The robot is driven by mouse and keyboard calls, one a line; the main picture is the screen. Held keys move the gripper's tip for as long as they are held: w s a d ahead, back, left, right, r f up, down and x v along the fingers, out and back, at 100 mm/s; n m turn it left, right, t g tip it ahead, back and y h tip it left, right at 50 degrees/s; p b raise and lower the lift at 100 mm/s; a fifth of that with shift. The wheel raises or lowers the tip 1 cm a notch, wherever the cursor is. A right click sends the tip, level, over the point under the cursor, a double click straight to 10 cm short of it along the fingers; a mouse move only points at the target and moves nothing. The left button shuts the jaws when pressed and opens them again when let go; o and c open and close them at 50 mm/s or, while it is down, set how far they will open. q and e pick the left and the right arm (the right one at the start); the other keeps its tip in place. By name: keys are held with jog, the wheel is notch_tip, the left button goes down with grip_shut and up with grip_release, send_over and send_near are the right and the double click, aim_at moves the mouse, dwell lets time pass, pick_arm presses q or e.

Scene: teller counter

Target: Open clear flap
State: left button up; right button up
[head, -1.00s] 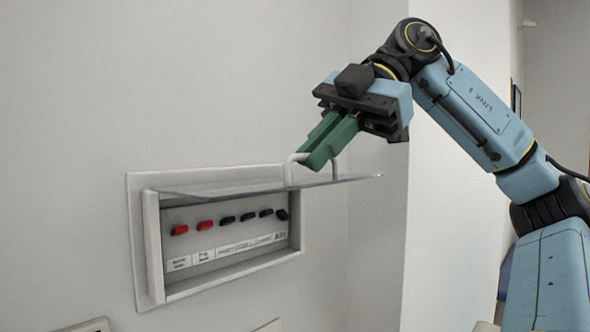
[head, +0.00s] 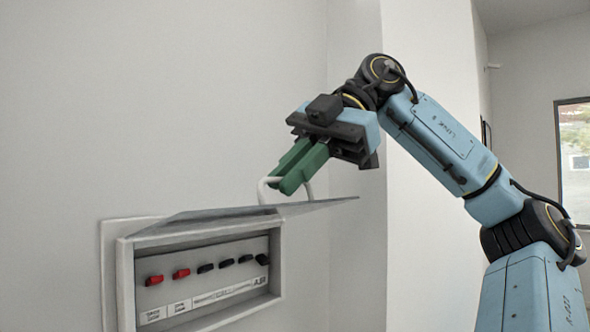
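The clear flap (head: 225,213) is swung up on the white wall box and sticks out from its top edge, tilted slightly upward. A white loop handle (head: 264,187) stands on the flap's upper face near its outer part. My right gripper (head: 287,187) has green fingers close together at the handle. The fingers overlap the handle's bar, and whether they clamp it is hard to see. Inside the box (head: 124,285), the panel with red and black switches (head: 205,280) is uncovered. My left gripper is not in view.
The box is set in a plain pale wall (head: 190,100). A wall corner stands to the right, behind my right arm, with a window (head: 574,150) further right. The space in front of the box is clear.

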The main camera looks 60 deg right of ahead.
jog(key=o, duration=0.4)
jog(key=shift+w+d+f, duration=0.1)
jog(key=shift+w, duration=0.2)
jog(key=shift+s, duration=0.1)
jog(key=shift+s, duration=0.1)
jog(key=p+v, duration=0.2)
jog(key=v, duration=1.1)
jog(key=shift+d+r, duration=0.1)
jog(key=shift+r, duration=0.1)
